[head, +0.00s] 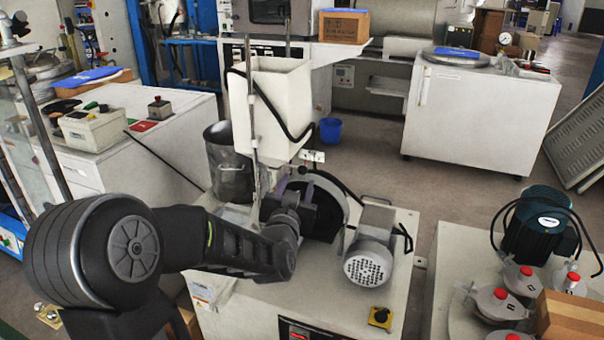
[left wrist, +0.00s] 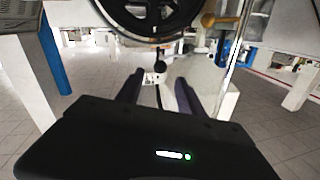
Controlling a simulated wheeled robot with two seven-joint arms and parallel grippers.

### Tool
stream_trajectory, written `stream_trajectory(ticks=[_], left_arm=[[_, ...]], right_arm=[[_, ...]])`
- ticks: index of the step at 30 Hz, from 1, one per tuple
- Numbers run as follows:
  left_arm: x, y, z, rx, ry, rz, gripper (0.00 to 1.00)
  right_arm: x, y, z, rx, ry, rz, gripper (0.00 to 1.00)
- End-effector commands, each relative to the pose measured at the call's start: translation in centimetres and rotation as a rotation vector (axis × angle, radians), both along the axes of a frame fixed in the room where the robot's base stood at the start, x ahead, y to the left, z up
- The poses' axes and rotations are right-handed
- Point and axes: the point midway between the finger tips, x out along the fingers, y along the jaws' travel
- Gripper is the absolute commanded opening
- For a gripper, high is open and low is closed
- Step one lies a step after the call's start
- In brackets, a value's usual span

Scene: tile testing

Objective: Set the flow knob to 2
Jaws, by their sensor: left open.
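A small white fitting (head: 312,156) with a dark part sits low beside the white hopper (head: 275,108) in the head view. It may carry the flow knob, but no numbers can be read on it. In the left wrist view a small round black knob (left wrist: 159,66) on a thin stem shows just beyond the fingertips, between them; I cannot tell whether it is the flow knob. My left gripper (head: 303,193) is open, below the fitting and in front of the wheel housing. Its two fingers (left wrist: 158,84) are apart with nothing between them. My right gripper is not in view.
A grey motor (head: 371,246) stands on the machine top right of my left gripper, with a yellow-and-black switch (head: 380,317) in front. A dark bucket (head: 229,165) stands behind my arm. A dark wheel (left wrist: 155,12) fills the top of the left wrist view.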

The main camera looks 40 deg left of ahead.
Motion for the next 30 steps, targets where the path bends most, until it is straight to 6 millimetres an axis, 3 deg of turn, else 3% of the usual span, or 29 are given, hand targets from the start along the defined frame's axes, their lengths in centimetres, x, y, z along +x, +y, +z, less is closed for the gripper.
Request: stream_trajectory(ticks=[10, 21, 30], left_arm=[[4.5, 2.4, -0.2, -0.002, 0.001, -0.002, 0.45], [5.3, 2.8, 0.0, -0.002, 0.0, -0.002, 0.45], [5.2, 2.8, 0.0, -0.002, 0.0, -0.002, 0.22]], right_arm=[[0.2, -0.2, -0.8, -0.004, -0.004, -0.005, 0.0], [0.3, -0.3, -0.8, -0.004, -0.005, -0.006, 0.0], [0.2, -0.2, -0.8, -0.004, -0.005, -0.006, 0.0]])
